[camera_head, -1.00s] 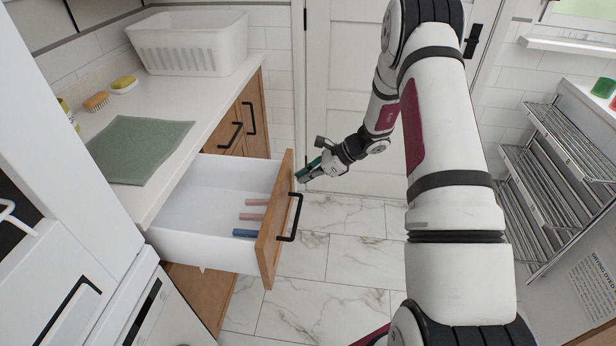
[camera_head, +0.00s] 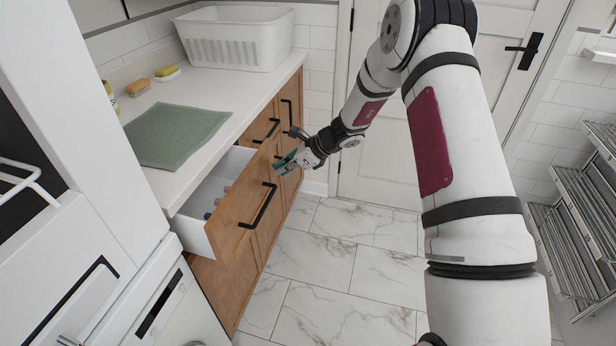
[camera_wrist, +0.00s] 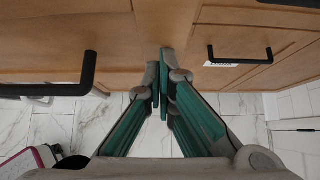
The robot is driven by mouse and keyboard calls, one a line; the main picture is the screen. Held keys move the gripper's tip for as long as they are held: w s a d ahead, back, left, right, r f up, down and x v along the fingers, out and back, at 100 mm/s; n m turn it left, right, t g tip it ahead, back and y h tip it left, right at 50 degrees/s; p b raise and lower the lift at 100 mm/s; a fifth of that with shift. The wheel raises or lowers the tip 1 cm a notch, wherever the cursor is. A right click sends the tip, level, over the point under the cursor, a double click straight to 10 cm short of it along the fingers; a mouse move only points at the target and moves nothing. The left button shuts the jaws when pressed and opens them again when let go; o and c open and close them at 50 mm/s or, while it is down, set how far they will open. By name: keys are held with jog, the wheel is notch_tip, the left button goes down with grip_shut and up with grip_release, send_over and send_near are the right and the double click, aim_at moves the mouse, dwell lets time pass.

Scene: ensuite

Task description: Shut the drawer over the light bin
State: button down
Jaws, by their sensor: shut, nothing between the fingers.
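The drawer (camera_head: 238,206) has a wooden front with a black bar handle (camera_head: 258,206) and white inner sides. It stands partly out from the cabinet under the counter, with a few small coloured items partly visible inside. My gripper (camera_head: 280,167) is shut and empty at the far upper end of the drawer front. In the wrist view the closed green fingertips (camera_wrist: 160,75) are close to the wooden fronts; I cannot tell for sure if they touch. A black handle (camera_wrist: 90,72) shows at the left there. The light bin is not clearly identifiable; lower cabinet fronts are below the drawer.
A white basket (camera_head: 235,40), a sponge (camera_head: 166,71), a brush (camera_head: 138,87) and a green cloth (camera_head: 176,136) are on the counter. A wire rack (camera_head: 590,215) stands at the right. The marble-look floor (camera_head: 340,270) is clear.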

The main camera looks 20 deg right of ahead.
aim_at(245, 161)
jog(key=w+a+b, duration=0.1)
jog(key=w+a, duration=0.1)
jog(key=a, duration=0.1)
jog(key=w+a, duration=0.2)
jog(key=a, duration=0.1)
jog(key=w+a+b, duration=0.1)
jog(key=w+a, duration=0.1)
jog(key=a, duration=0.1)
jog(key=shift+w+a+b, duration=0.2)
jog(key=shift+a+b, duration=0.1)
jog(key=shift+b, duration=0.05)
jog(key=shift+w+a, duration=0.1)
jog(key=shift+a, duration=0.05)
jog(key=shift+a+r, duration=0.1)
